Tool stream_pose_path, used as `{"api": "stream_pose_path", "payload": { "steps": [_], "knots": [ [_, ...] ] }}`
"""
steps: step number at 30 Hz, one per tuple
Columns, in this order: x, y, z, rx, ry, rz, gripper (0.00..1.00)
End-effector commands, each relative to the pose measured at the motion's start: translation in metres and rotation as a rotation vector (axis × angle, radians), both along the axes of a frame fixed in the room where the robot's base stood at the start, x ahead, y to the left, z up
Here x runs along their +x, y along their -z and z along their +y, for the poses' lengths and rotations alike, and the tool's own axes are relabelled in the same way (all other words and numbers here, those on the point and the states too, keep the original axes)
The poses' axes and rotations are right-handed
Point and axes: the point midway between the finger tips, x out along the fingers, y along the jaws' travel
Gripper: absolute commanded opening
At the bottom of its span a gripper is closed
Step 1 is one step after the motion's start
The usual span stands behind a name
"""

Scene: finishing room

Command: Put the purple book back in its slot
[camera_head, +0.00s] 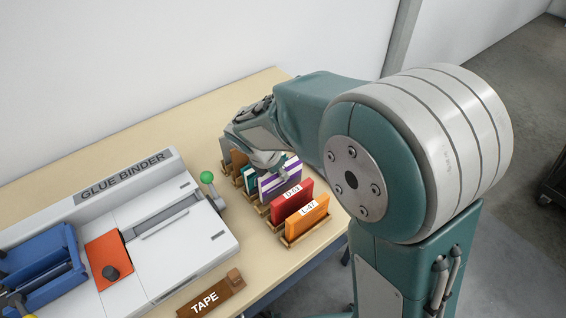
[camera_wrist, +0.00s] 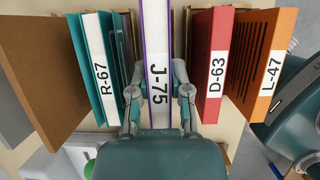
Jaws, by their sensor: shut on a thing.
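The purple book (camera_head: 279,181) has a white label that reads J-75 in the wrist view (camera_wrist: 158,75). It stands upright in the row on the wooden rack (camera_head: 283,240), between the teal book R-67 (camera_wrist: 92,62) and the red book D-63 (camera_wrist: 214,70). My gripper (camera_head: 266,166) reaches over the row from behind. In the wrist view its two fingers (camera_wrist: 158,92) are closed on either side of the purple book's spine. The book's lower edge is hidden, so I cannot tell how deep it sits in its slot.
A tape block (camera_head: 212,297) sits in front.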

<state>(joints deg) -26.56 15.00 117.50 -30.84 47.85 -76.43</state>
Motion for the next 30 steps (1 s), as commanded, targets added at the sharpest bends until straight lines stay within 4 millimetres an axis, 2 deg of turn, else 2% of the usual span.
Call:
{"api": "stream_pose_path", "payload": {
  "steps": [7,30],
  "knots": [
    [-0.001,0.016,-0.001,0.002,0.0,0.001,0.0],
    [-0.001,0.018,-0.002,0.003,-0.001,0.0,0.0]
  ]
}}
